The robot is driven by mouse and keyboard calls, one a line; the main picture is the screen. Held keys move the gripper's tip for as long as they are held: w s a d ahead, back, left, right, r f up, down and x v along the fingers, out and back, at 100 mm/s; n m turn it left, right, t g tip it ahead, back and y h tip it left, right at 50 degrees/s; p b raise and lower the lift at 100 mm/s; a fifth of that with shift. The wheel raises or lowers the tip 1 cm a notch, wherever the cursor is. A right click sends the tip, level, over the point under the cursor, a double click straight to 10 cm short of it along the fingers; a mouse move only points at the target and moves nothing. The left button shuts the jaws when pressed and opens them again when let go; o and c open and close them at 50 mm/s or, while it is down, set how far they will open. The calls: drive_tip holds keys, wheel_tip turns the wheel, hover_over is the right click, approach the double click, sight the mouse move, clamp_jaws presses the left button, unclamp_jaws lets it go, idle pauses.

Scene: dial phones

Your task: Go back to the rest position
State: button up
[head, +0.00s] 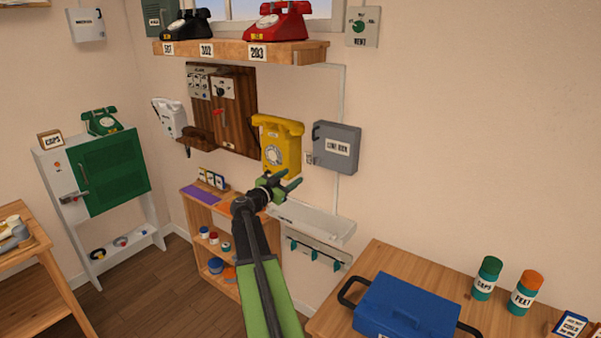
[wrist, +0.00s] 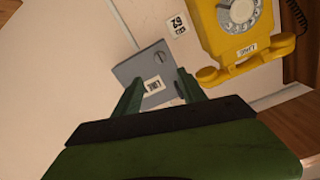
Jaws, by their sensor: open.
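My gripper (head: 287,184) is open and empty, held out in front of the wall below the yellow wall phone (head: 281,146). My green and black arm reaches up to it from the bottom of the head view. In the wrist view, my gripper (wrist: 158,90) has its two green fingers apart. Behind them is the grey line box (wrist: 143,75), with the yellow phone (wrist: 232,32) to the upper right. Nothing is between the fingers.
A blue toolbox (head: 405,308) and labelled jars (head: 487,278) stand on the wooden table at lower right. A small wooden shelf unit (head: 240,240) stands left of my arm. The grey line box (head: 337,148) is on the wall. A shelf (head: 230,52) above holds phones.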

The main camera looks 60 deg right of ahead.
drive_tip(key=shift+a, duration=0.9)
